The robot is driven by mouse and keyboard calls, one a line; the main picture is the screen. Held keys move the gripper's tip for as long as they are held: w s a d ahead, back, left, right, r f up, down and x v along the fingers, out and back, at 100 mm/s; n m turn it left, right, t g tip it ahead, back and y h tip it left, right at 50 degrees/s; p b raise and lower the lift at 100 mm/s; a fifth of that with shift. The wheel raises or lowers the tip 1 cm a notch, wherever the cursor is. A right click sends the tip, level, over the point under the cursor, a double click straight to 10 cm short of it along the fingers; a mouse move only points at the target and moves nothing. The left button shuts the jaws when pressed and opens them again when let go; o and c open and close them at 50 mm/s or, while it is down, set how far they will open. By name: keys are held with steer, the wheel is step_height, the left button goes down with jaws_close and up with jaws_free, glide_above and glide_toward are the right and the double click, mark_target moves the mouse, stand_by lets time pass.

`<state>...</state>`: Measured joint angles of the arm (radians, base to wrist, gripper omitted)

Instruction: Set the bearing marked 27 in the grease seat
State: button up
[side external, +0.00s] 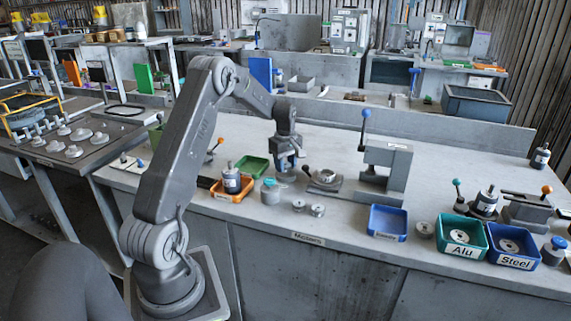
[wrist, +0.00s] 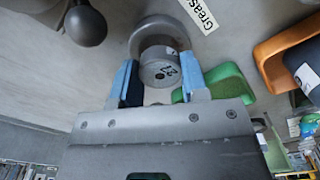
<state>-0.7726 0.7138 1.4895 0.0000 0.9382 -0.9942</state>
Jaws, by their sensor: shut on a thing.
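My gripper (side external: 287,163) is low over the middle of the bench in the side view. In the wrist view its two blue-lined fingers (wrist: 160,82) are shut on a small grey round bearing (wrist: 158,67), whose face carries a mark that reads like 27. Directly behind the bearing is a grey ring-shaped seat (wrist: 143,32), beside a white label (wrist: 199,12) that starts "Greas". The bearing overlaps the seat's lower edge in the picture. I cannot tell whether they touch. The bearing is too small to make out in the side view.
A green tray (side external: 253,168) and an orange tray (side external: 232,192) stand left of my gripper. A grey pot (side external: 270,192) and two small round parts (side external: 317,210) lie in front. A lever press (side external: 386,170) stands right. A blue tray (side external: 388,222) is at front right.

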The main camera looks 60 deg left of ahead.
steer(key=shift+f, duration=0.7)
stand_by(1.4)
steer(key=o, duration=1)
steer(key=shift+o, duration=0.6)
steer(key=o, duration=0.3)
steer(key=shift+r, duration=3.7)
